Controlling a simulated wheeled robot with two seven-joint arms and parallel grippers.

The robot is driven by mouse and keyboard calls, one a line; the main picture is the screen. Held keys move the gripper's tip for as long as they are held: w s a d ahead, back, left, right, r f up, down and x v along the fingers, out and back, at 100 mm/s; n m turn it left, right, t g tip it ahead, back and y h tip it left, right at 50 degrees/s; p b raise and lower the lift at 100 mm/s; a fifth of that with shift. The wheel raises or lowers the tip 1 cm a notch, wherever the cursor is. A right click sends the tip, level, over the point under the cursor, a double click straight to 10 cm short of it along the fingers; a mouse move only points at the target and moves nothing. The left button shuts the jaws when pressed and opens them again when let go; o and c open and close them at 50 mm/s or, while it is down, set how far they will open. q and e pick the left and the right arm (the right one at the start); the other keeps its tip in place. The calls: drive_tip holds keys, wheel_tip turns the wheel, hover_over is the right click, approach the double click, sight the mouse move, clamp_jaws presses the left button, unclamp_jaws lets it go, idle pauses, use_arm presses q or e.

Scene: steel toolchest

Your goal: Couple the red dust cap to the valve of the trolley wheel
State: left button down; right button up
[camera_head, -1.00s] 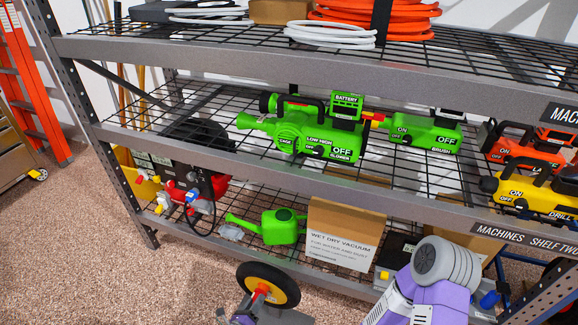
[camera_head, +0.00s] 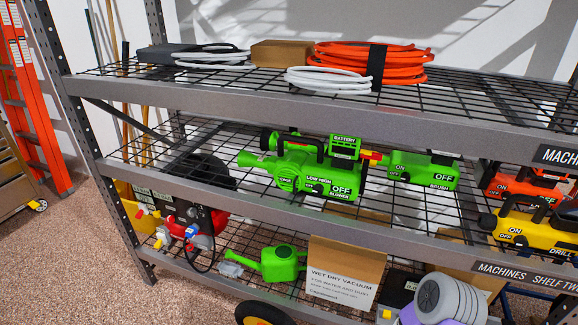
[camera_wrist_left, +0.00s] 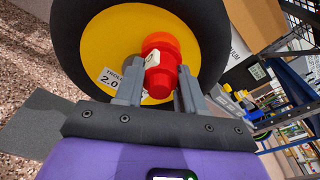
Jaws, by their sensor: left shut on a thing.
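The trolley wheel (camera_wrist_left: 97,48) fills the upper part of the left wrist view, with a yellow hub and black tyre. Only its top edge shows at the bottom of the head view (camera_head: 262,314). The red dust cap (camera_wrist_left: 158,86) is between the fingers of my left gripper (camera_wrist_left: 159,70), which is shut on it in front of the hub. An orange-red part with a small white label sits against the cap's far side. The valve is not clearly distinguishable, and I cannot tell whether the cap is seated. My right gripper is not in view.
A steel rack (camera_head: 300,100) with wire shelves stands close ahead. Green power tools (camera_head: 318,170) are above. Open speckled floor (camera_head: 80,265) lies at left.

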use_arm(q)
drive_tip(key=shift+d+m+p, duration=0.1)
drive_tip(key=shift+m+p, duration=0.8)
drive_tip(key=shift+m, duration=0.2)
drive_tip(key=shift+m+y+p, duration=0.4)
drive_tip(key=shift+m+p, duration=0.5)
drive_tip(key=shift+m, duration=0.6)
drive_tip(key=c, duration=0.6)
unclamp_jaws()
drive_tip(key=shift+w, duration=0.1)
drive_tip(key=shift+f+p+v, duration=0.15)
drive_tip(key=shift+p+v, duration=0.35)
drive_tip(key=shift+v, duration=1.05)
drive_tip(key=shift+f+p+v, duration=0.15)
drive_tip(key=shift+p+v, duration=0.3)
drive_tip(key=shift+v, duration=1.05)
drive_tip(key=shift+f+p+v, duration=0.15)
drive_tip(key=shift+p+v, duration=0.35)
drive_tip(key=shift+v, duration=1.05)
